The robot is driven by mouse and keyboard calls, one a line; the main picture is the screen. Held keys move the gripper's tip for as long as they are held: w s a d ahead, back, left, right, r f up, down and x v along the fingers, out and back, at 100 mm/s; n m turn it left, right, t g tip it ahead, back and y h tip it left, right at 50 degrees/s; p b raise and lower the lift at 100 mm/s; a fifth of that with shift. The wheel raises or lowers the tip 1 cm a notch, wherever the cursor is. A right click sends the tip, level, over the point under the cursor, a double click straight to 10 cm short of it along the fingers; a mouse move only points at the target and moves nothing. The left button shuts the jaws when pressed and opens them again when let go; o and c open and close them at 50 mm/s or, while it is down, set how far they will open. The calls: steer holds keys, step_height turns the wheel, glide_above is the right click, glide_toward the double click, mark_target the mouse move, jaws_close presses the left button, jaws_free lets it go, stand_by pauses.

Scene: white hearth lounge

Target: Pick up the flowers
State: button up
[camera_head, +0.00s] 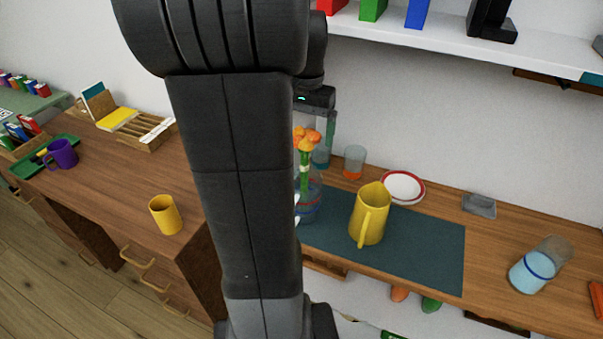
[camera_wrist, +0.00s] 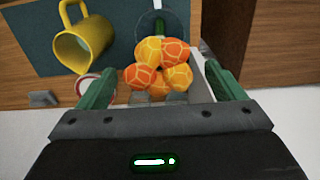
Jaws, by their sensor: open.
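The flowers (camera_head: 307,140) are a bunch of orange blooms on green stems, standing in a clear glass vase (camera_head: 311,204) on a dark teal mat. In the wrist view, the blooms (camera_wrist: 160,65) fill the space between the two green fingers of my gripper (camera_wrist: 160,80). The vase mouth and a stem show just beyond them. My arm hides the left part of the vase and one finger in the head view.
A yellow pitcher (camera_head: 371,214) stands right of the vase on the mat (camera_head: 435,250). A glass (camera_head: 354,162) and a red-rimmed plate (camera_head: 403,187) stand behind. A white shelf (camera_head: 430,39) overhangs the back. A yellow mug (camera_head: 165,214) stands on the left desk.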

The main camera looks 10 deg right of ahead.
step_height(320, 180, down, 4)
steer(key=shift+s+a+f, duration=0.1)
steer(key=shift+a, duration=0.05)
steer(key=c, duration=1.3)
